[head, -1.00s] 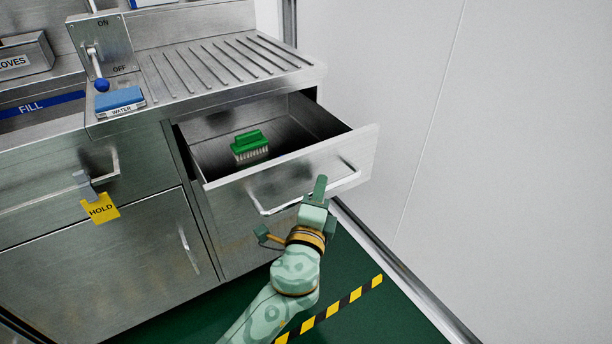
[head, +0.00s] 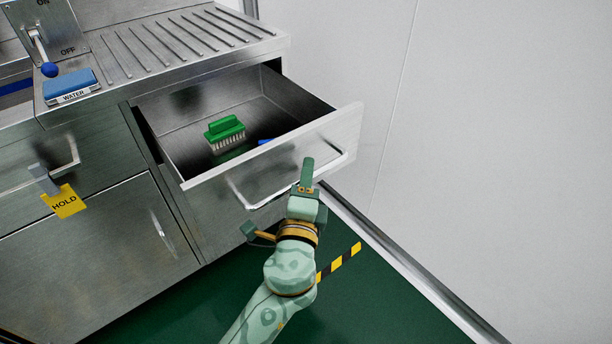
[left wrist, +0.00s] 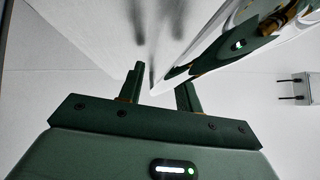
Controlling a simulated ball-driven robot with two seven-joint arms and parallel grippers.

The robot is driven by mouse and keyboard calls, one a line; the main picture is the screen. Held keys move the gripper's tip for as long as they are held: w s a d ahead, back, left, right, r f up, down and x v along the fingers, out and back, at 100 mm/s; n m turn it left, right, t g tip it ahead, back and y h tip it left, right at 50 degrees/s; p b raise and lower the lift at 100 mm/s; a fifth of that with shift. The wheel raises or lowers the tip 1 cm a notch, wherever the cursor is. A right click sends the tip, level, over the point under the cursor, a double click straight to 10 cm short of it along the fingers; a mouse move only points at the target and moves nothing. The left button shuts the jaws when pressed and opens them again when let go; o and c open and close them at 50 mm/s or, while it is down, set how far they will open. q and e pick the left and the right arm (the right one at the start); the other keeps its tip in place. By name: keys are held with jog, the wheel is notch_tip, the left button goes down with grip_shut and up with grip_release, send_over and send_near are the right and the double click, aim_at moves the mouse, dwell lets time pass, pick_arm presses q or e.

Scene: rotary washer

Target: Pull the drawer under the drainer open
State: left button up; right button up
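The steel drawer (head: 275,155) under the ribbed drainer (head: 180,45) stands well open, its front pulled out toward me. A bright bar handle (head: 250,204) runs across its front. My left gripper (head: 306,175) is at the right part of this handle, with one finger showing above the bar. In the left wrist view, the fingers (left wrist: 162,92) are partly closed with a shiny surface between them; the exact contact is hard to see. It appears shut on the handle. My right gripper is not in view.
A green brush (head: 225,132) and a partly hidden blue thing (head: 264,141) lie in the drawer. A cabinet with a yellow HOLD tag (head: 64,202) is at left. A white wall (head: 490,150) stands close at right. Green floor (head: 210,305) is clear in front.

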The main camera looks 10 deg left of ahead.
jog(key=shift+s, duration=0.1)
pick_arm(q)
jog(key=shift+s, duration=0.15)
